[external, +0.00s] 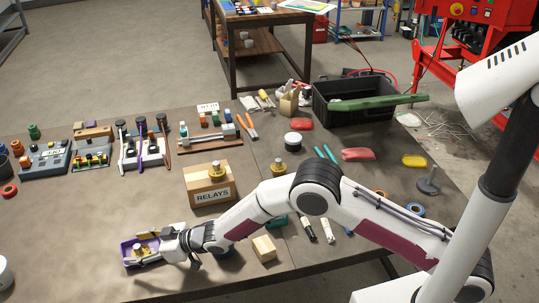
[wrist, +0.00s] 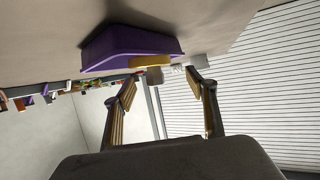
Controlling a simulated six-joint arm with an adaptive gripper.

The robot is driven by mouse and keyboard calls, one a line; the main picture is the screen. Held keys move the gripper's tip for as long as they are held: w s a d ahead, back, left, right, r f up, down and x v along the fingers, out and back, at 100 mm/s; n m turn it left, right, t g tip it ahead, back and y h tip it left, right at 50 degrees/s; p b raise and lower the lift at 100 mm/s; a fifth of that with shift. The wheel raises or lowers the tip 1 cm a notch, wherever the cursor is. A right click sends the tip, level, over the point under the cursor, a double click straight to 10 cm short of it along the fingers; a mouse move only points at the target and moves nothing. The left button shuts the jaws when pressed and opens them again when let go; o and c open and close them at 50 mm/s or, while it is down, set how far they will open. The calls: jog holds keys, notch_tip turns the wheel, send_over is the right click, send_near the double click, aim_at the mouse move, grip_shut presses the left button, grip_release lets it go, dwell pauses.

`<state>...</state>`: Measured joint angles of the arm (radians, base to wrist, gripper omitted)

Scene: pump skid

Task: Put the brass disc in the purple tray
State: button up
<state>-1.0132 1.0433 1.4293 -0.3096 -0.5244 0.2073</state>
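The purple tray (external: 127,252) lies on the table near the front left edge. It also shows in the wrist view (wrist: 115,45), seen from low at its side. A brass piece with a knob (external: 144,246) appears within the tray's outline; in the wrist view a yellow brass edge (wrist: 150,61) shows at the tray's rim. I cannot tell whether it rests flat on the tray floor. My gripper (external: 168,244) is at the tray's right side. In the wrist view my gripper (wrist: 162,75) has its fingers spread apart, with nothing visibly clamped between them.
A cardboard RELAYS box (external: 209,186) with a brass knobbed piece (external: 217,170) on top stands behind my forearm. Another brass piece (external: 279,168) is farther right. A wooden block (external: 264,248) sits near the front edge. The table left of the RELAYS box is clear.

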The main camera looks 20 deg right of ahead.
jog(key=shift+r, duration=0.1)
jog(key=shift+r, duration=0.6)
jog(key=v, duration=1.2)
jog(key=shift+f, duration=0.15)
dwell(0.8)
